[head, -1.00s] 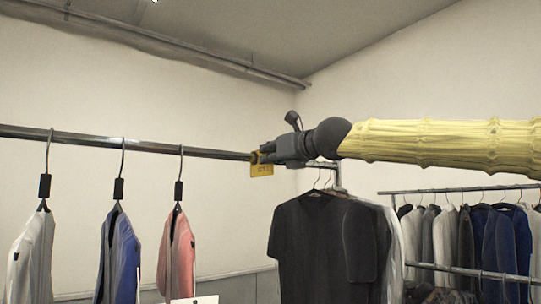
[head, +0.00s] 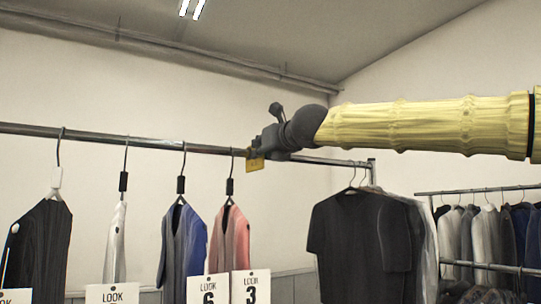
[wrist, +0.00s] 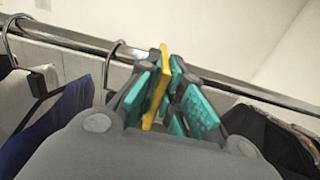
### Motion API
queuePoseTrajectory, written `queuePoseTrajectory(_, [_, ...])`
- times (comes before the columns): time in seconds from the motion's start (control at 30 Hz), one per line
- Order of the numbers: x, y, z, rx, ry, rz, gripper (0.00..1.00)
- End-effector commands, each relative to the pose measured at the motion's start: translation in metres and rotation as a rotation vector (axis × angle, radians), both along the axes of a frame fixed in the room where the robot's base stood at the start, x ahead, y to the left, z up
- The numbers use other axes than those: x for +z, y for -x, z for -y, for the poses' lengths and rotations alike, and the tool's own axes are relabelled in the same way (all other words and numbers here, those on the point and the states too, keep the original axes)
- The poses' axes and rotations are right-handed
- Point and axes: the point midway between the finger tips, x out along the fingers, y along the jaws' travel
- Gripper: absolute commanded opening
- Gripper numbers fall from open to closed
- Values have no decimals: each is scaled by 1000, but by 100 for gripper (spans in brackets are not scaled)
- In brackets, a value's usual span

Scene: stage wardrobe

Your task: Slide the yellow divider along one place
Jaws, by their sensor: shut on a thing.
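The yellow divider (head: 256,164) hangs on the dark metal rail (head: 110,136), just right of the pink jacket (head: 230,240) and left of the black T-shirt (head: 360,240). My gripper (head: 257,150) reaches in from the right and is shut on the divider at rail height. In the wrist view the divider (wrist: 157,90) stands upright as a thin yellow plate between teal finger pads (wrist: 200,112). The rail (wrist: 80,40) passes behind it. Lettering on the divider is too small to read.
Left of the divider hang a blue-grey jacket (head: 182,240), a pale garment (head: 115,245) and a dark jacket (head: 38,245). Number cards (head: 250,287) hang low on several garments. A short bare stretch of rail lies right of the divider. Another clothes rack (head: 490,235) stands at the right.

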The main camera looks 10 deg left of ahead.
Motion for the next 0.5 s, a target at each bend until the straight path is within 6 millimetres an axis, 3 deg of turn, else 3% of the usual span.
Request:
queuePoseTrajectory(0.23, [2, 0, 1, 0, -2, 1, 0])
queuePoseTrajectory(0.27, [2, 0, 1, 0, -2, 1, 14])
queuePoseTrajectory(0.33, [2, 0, 1, 0, -2, 1, 27])
queuePoseTrajectory(0.5, [1, 0, 1, 0, -1, 0, 30])
